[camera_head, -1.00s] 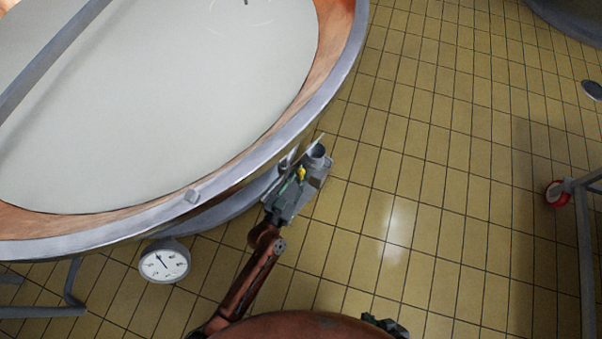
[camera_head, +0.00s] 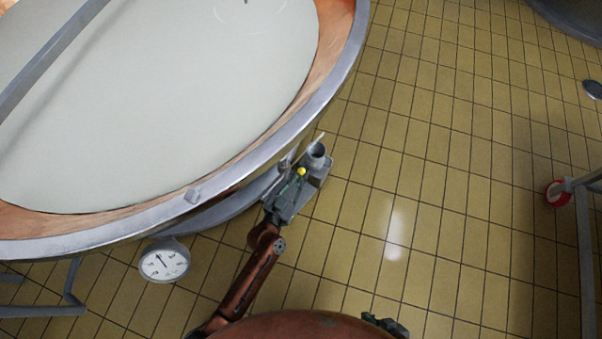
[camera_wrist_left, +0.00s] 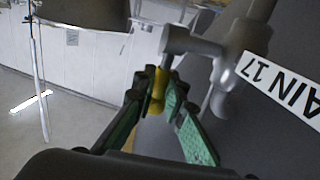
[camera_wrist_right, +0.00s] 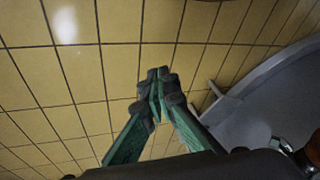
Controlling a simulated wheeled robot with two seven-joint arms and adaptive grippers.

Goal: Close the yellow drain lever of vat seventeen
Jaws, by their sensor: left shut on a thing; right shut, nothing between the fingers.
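The large copper vat (camera_head: 345,75) with a steel rim and pale liquid fills the left of the head view. A sign ending in "AIN 17" (camera_wrist_left: 285,88) is in the left wrist view beside a grey drain pipe and valve (camera_wrist_left: 225,60). The yellow lever (camera_wrist_left: 158,92) hangs from the grey valve arm. My left gripper (camera_wrist_left: 165,95) is shut on it. In the head view the yellow end (camera_head: 301,171) shows at the left gripper (camera_head: 292,182), by the vat's side. My right gripper (camera_wrist_right: 158,85) is shut and empty above the tiled floor.
A round dial gauge (camera_head: 164,261) sticks out from the vat's lower side, left of my left arm. A grey frame with a red wheel (camera_head: 558,193) stands at the right. The yellow tiled floor (camera_head: 430,150) between is clear.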

